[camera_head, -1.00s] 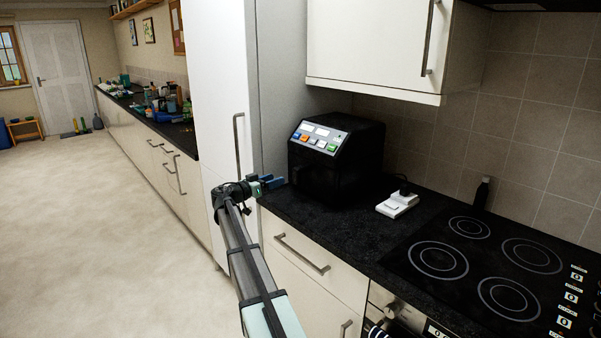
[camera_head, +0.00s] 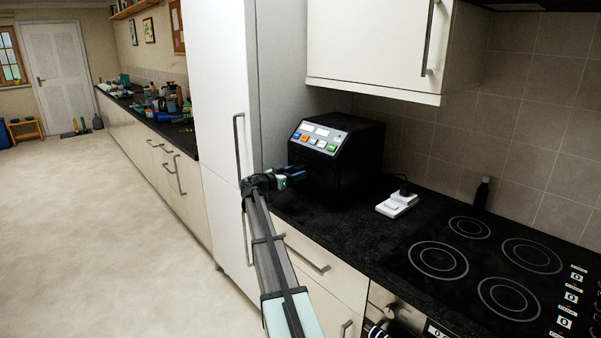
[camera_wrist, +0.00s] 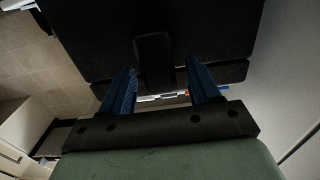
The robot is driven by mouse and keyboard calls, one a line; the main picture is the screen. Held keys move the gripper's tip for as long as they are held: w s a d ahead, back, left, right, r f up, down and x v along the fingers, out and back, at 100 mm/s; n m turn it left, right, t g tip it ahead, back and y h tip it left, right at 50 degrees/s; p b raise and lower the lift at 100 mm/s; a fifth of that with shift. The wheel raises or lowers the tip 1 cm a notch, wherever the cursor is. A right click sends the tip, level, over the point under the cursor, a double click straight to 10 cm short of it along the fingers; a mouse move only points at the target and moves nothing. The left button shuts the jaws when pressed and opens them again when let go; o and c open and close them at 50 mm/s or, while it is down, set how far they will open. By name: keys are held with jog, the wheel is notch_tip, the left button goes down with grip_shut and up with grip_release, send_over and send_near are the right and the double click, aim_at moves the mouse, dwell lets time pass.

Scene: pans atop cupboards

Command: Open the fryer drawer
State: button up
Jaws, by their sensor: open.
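The black fryer (camera_head: 345,160) stands on the dark counter, its sloped top panel carrying coloured buttons. My gripper (camera_head: 297,171) is in front of the fryer's lower front, with its blue fingers pointing at it. In the wrist view the fryer's dark front (camera_wrist: 205,35) fills the top, and a dark upright handle (camera_wrist: 153,62) sticks out from it. My gripper (camera_wrist: 162,66) is open there, with one finger on each side of the handle in the picture. I cannot tell whether the fingers touch it. The drawer's seams are too dark to make out in the head view.
A tall white cabinet (camera_head: 221,90) stands just left of the fryer. A white socket block (camera_head: 397,204) and a hob (camera_head: 486,262) are to the right on the counter (camera_head: 340,222). A wall cupboard (camera_head: 372,45) hangs above. The floor at left is clear.

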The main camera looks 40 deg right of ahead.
jog(key=shift+d, duration=1.45)
jog(key=shift+c, duration=0.2)
grip_shut()
